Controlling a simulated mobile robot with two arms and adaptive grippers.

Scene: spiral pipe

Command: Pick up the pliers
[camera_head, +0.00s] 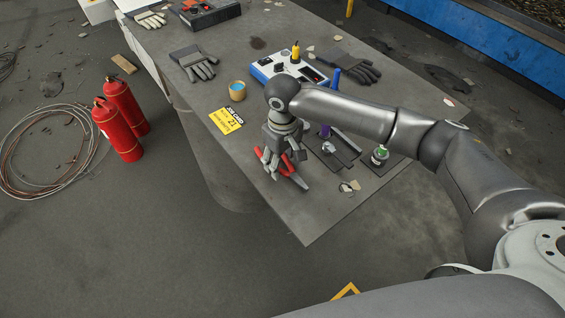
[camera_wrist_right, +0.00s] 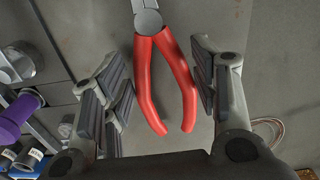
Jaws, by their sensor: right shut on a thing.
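The pliers (camera_head: 289,168) have red handles and grey metal jaws. In the head view they are at the near part of the grey table (camera_head: 240,160), partly hidden by my right gripper (camera_head: 279,155). In the right wrist view the pliers (camera_wrist_right: 166,75) lie between the two fingers of my right gripper (camera_wrist_right: 160,90), with the red handles toward the palm and the jaws pointing away. The right gripper is shut on the handles. I cannot tell whether the pliers still touch the table. My left gripper is not in view.
A blue and white device (camera_head: 284,68) and gloves (camera_head: 195,63) lie further back. A small green-topped jar (camera_head: 380,155) stands to the right. Red extinguishers (camera_head: 121,130) stand on the floor.

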